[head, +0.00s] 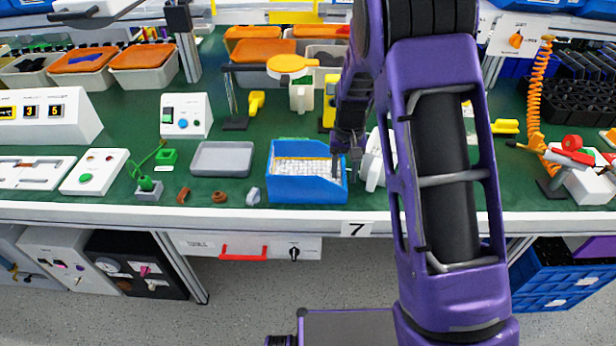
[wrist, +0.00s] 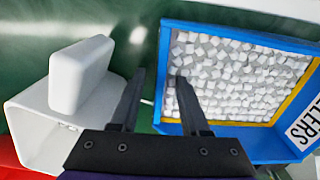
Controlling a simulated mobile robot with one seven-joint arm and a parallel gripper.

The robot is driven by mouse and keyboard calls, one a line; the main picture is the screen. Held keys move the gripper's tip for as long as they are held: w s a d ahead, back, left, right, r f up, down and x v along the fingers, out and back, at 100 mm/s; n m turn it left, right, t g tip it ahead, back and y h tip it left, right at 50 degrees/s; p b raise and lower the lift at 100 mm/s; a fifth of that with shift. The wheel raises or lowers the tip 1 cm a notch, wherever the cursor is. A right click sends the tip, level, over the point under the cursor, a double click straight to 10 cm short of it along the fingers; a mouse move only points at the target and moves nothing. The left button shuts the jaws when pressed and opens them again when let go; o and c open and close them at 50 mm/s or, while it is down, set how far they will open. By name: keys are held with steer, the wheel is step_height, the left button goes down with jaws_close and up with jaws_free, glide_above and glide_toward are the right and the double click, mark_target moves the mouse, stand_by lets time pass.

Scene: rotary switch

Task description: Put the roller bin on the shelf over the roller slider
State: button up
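The roller bin (head: 300,190) is a blue open-topped bin full of small white pieces, standing on the green bench near its front edge. In the wrist view the bin (wrist: 290,150) fills the right side, with a yellow inner edge and a label ending in "LLERS". My gripper (wrist: 161,76) is open, its fingers on either side of the bin's near side wall: one outside, one over the white pieces. In the head view my gripper (head: 341,168) is at the bin's right end. I cannot tell whether the fingers touch the wall. I cannot make out the roller slider.
A white block-like fixture (wrist: 60,110) stands close beside the outer finger. A grey tray (head: 222,158) and small brown parts (head: 219,197) lie left of the bin. Orange-lidded containers (head: 262,50) stand behind.

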jaws_close()
steer(key=shift+r, duration=0.1)
stand_by(1.1)
